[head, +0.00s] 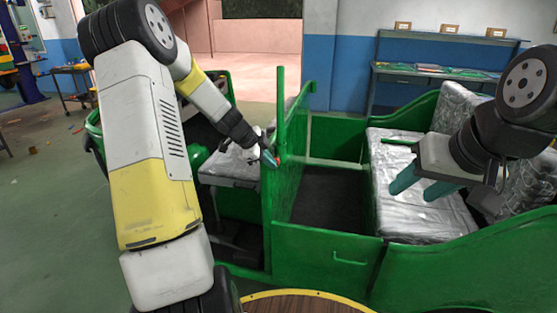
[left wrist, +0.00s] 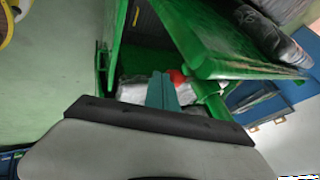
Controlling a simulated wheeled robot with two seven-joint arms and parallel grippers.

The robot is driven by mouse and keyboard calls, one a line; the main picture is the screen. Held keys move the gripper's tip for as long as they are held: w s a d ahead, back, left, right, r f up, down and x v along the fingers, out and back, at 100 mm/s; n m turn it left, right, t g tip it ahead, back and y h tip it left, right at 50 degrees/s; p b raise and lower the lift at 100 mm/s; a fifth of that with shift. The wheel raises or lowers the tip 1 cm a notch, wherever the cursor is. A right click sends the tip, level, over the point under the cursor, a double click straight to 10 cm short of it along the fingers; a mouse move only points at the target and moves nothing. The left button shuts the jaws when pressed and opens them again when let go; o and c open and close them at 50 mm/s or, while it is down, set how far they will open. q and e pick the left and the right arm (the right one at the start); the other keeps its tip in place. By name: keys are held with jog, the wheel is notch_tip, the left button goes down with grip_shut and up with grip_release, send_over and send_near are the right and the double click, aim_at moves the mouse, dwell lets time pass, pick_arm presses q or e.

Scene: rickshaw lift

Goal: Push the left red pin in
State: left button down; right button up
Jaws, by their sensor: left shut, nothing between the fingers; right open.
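The left red pin (left wrist: 178,78) shows in the left wrist view as a red round end against the green rickshaw body. In the head view a small red bit of it (head: 279,160) shows at the green post. My left gripper (head: 271,158) is shut and empty, its teal fingertips right at the pin; in the left wrist view the fingers (left wrist: 161,92) are closed just left of the red end. I cannot tell whether they touch it. How deep the pin sits is hidden. My right gripper (head: 421,184) is open and empty above the silver rear seat.
The green rickshaw (head: 325,255) fills the middle, with a silver-covered seat (head: 415,220) at right and another seat (head: 228,168) behind my left gripper. A round wooden top (head: 300,304) is at the bottom edge. A blue workbench (head: 435,73) stands at the back wall.

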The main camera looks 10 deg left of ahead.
pick_arm(q)
jog(key=shift+w, duration=1)
